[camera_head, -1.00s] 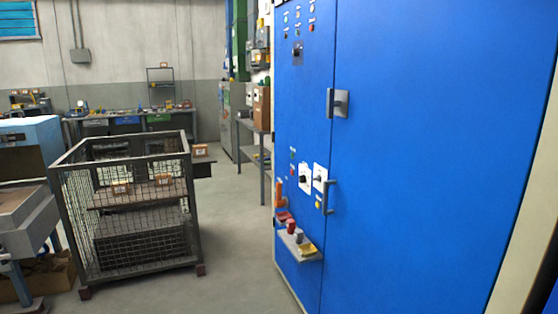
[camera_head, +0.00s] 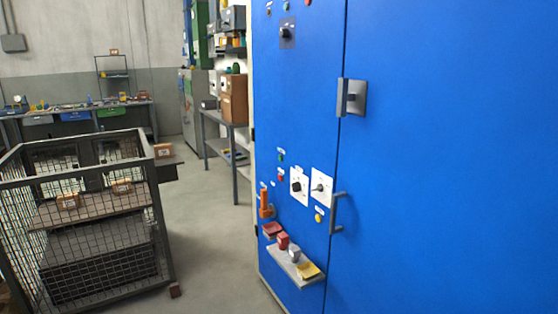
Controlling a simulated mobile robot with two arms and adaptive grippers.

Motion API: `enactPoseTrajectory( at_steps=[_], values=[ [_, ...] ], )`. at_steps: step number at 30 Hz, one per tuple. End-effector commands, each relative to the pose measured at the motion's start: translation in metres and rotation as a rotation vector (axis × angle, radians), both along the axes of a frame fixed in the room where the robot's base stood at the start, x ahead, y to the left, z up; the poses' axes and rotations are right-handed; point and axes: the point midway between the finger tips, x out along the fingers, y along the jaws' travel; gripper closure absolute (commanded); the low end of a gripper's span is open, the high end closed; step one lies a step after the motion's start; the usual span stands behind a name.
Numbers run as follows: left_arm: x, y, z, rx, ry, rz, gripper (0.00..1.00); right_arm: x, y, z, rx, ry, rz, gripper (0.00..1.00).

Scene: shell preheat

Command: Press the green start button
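A tall blue cabinet (camera_head: 430,150) fills the right half of the view. More small coloured buttons and a dark rotary switch (camera_head: 287,32) are near the panel's top, partly cut off. Neither of my grippers is in view.
A small shelf (camera_head: 297,264) with red, grey and yellow items juts from the cabinet, below an orange handle (camera_head: 265,203). A wire mesh cage (camera_head: 163,240) stands at the left. Open floor lies between cage and cabinet. Workbenches line the back wall.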

Motion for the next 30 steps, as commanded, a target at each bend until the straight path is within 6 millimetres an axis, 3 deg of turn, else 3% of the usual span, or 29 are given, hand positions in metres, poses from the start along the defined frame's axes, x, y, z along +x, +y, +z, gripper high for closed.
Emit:
enactPoseTrajectory(
  at_steps=[2,12,30],
  values=[
    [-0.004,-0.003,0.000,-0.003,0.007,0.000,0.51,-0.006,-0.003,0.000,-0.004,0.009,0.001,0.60],
    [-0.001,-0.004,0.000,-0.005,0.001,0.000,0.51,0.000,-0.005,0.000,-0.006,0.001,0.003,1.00],
    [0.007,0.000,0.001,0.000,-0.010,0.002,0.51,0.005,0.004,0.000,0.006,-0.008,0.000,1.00]
  ],
)
